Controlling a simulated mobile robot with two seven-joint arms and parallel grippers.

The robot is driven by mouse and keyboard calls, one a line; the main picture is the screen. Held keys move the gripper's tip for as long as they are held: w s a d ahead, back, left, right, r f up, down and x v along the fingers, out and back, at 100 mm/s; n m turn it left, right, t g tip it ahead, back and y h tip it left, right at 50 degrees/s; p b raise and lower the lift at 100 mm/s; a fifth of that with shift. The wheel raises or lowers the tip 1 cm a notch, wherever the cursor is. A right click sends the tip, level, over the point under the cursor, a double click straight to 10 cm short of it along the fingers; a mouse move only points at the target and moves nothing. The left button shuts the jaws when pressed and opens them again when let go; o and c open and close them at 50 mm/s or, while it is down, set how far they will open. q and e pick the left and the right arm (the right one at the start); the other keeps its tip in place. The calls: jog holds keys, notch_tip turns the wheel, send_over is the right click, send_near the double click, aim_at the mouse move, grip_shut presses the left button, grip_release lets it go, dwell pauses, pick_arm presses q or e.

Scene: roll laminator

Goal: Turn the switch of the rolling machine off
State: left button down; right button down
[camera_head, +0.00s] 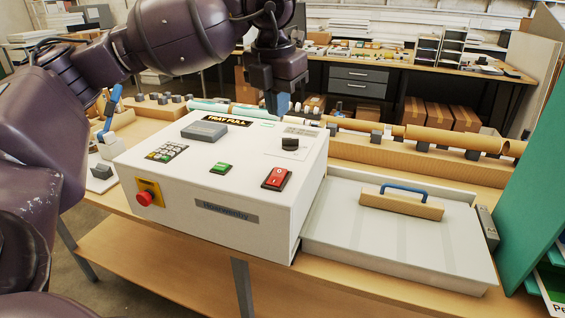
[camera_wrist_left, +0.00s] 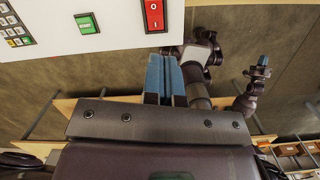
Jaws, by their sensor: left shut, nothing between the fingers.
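The rolling machine (camera_head: 235,219) is a white box on the wooden table. Its red rocker switch (camera_head: 277,178), marked O and I, sits on the top near the front right; which side is pressed cannot be told. The switch also shows at the top of the left wrist view (camera_wrist_left: 154,14). My left gripper (camera_head: 277,104) is shut and empty, pointing down above the machine's back part, behind the switch and apart from it. Its blue fingertips (camera_wrist_left: 165,72) lie together in the left wrist view. A blue-tipped gripper, apparently my right one (camera_wrist_left: 261,72), shows there, too small to read.
A green button (camera_head: 220,168), a keypad (camera_head: 166,152), a black knob (camera_head: 290,143) and a red emergency button (camera_head: 145,198) share the machine. A tray with a blue-handled wooden block (camera_head: 402,203) stands right. A green board (camera_head: 533,205) stands at the far right.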

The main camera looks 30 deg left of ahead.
pick_arm(q)
jog(key=n, duration=0.3)
jog(key=shift+f, duration=0.1)
dwell(0.3)
jog(key=p, duration=0.1)
send_near(282, 172)
jog(key=f, duration=0.4)
jog(key=w+f, duration=0.1)
jog(key=f, duration=0.1)
jog(key=shift+w+f, duration=0.1)
jog(key=shift+f, duration=0.1)
jog(key=shift+w+a+f, duration=0.1)
jog(key=shift+f, duration=0.45)
